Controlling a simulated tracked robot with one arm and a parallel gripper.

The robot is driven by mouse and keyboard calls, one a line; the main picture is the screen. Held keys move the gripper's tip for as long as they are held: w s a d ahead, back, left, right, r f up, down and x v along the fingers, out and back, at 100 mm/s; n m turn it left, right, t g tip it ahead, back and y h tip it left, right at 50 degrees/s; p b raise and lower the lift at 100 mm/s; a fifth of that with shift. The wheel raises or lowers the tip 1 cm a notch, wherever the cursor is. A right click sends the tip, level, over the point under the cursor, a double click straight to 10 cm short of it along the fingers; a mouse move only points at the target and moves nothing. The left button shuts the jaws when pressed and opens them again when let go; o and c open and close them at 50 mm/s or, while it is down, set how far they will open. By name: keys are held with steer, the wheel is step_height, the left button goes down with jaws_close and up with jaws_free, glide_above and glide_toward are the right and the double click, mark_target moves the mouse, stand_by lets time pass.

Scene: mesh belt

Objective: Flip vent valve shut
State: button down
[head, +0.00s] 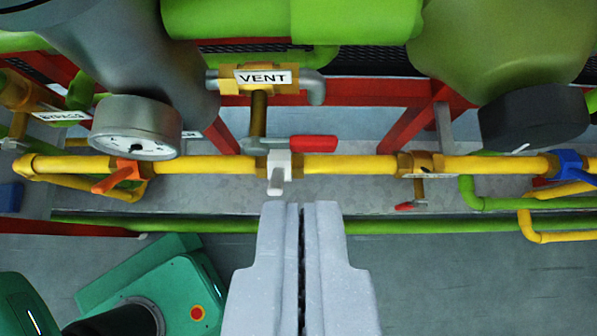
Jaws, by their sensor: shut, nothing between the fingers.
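A black-on-white VENT label (262,78) sits on a brass fitting at the upper middle. A brass stem (259,115) runs down from it towards the yellow pipe. A lever with a red grip (313,143) extends to the right from the stem's lower end, roughly parallel to the pipe. Just below, a white valve handle (278,172) on the yellow pipe points down. My gripper (301,205) is shut and empty. Its tips appear just below and slightly right of the white handle, with a visible gap. I cannot tell the depth between them.
The yellow pipe (350,164) crosses the view. An orange handle (118,178) is on its left, a brass valve with a small red handle (411,206) right of centre, and a blue handle (570,164) at far right. A gauge (135,128) hangs at left. Grey floor (490,275) shows lower right.

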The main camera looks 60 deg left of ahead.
steer(key=b, duration=0.2)
glide_above(306, 135)
steer(key=s+d, duration=0.2)
step_height(306, 135, down, 7)
step_height(306, 135, down, 2)
steer(key=shift+w+a+f, duration=0.1)
steer(key=shift+w+f, duration=0.05)
steer(key=shift+f, duration=0.05)
steer(key=shift+f+b, duration=0.4)
steer(key=shift+f, duration=0.35)
steer(key=shift+d, duration=0.3)
steer(key=shift+w+a+f, duration=0.1)
steer(key=shift+w+a, duration=0.05)
steer(key=shift+a, duration=0.1)
